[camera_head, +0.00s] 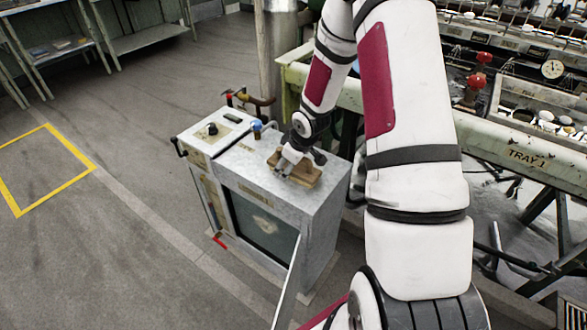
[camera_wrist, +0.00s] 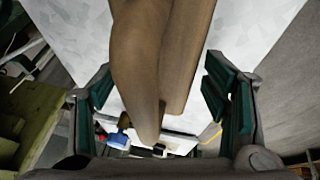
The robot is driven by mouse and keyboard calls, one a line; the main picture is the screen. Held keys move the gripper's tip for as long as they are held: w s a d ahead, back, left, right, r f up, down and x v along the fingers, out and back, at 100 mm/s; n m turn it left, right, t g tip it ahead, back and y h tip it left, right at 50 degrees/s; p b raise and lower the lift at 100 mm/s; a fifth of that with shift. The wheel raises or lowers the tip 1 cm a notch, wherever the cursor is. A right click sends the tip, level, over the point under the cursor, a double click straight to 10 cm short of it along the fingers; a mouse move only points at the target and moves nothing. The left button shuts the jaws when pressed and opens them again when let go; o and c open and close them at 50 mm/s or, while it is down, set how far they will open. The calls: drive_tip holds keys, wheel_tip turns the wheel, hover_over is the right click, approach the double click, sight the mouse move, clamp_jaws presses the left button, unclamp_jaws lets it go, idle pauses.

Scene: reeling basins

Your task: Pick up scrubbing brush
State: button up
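The scrubbing brush (camera_head: 306,175) is a brown wooden piece lying on the pale grey top of a box-shaped machine (camera_head: 322,200) in the head view. In the wrist view the brush (camera_wrist: 137,60) is large and smooth, with a dark groove along it, and reaches from the top edge down between my fingers. My gripper (camera_head: 288,163) is low over the brush. In the wrist view its green-padded fingers (camera_wrist: 158,88) are spread, one on each side, with gaps showing beside the wood. The brush's underside is hidden.
A control panel with a black knob (camera_head: 212,129) and a small blue item (camera_head: 256,125) are left of the brush on the machine. A green-grey bench marked TRAY 1 (camera_head: 528,157) stands at right. Shelves (camera_head: 62,47) stand at back left. The left floor is open.

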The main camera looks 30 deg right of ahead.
drive_tip(key=c, duration=1)
drive_tip(key=shift+r, duration=0.1)
drive_tip(key=shift+r, duration=0.5)
drive_tip(key=v, duration=0.1)
drive_tip(key=p+v, duration=0.1)
drive_tip(key=shift+r, duration=0.4)
drive_tip(key=s, duration=0.5)
drive_tip(key=s+a+p, duration=0.1)
drive_tip(key=s, duration=0.4)
drive_tip(key=s+a+r+p, duration=0.1)
drive_tip(key=s, duration=0.4)
drive_tip(key=shift+r, duration=0.1)
